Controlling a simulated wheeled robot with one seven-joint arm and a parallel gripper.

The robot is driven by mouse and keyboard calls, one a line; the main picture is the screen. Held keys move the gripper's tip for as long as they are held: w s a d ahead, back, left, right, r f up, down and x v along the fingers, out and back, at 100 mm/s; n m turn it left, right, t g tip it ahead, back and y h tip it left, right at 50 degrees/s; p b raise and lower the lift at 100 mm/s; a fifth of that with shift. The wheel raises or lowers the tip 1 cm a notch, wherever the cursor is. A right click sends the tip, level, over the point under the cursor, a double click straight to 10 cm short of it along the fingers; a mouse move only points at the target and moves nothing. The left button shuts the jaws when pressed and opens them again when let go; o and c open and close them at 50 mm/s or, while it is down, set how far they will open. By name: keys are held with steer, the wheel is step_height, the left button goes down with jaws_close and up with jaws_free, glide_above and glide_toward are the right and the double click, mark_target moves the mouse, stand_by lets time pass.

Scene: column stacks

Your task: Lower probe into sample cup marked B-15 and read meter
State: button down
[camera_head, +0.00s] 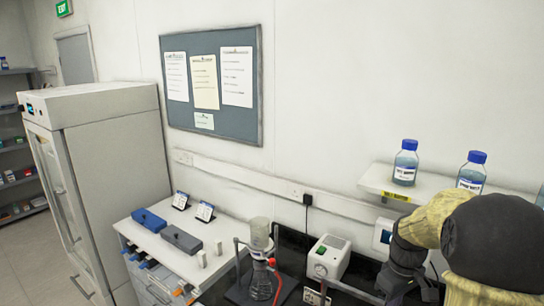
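No sample cup marked B-15 and no probe can be made out in the head view. A white box with a small green panel and a round dial (328,258) stands on the dark bench. A white unit with a bluish screen (383,235) is behind it to the right, partly covered by my arm. I cannot tell which of them is the meter, and no reading is legible. My arm, beige and black, fills the lower right and hides the bench there. Its dark far part reaches the bottom edge; no gripper fingers show.
Glass vessels on a stand with a red tube (261,262) stand left of the white box. Blue-capped bottles (405,164) stand on a wall shelf (372,181) near my arm. A white cabinet top (160,240) bears blue and grey cases. A tall white fridge (100,185) stands left.

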steer(key=shift+f, duration=0.15)
steer(key=shift+f+b, duration=2.25)
steer(key=shift+f, duration=1.1)
steer(key=shift+r+p, duration=3.2)
steer(key=shift+r, duration=0.45)
steer(key=shift+f, duration=0.1)
steer(key=shift+s+a+f, duration=0.1)
steer(key=shift+s+a, duration=0.05)
steer(key=shift+a, duration=0.2)
steer(key=s+a+f+m+t+b, duration=0.2)
steer(key=s+a+f+m+b, duration=0.2)
steer(key=s+a, duration=0.8)
steer(key=shift+a+f+m+t, duration=0.3)
steer(key=shift+a+f+m, duration=0.15)
steer(key=shift+m, duration=0.15)
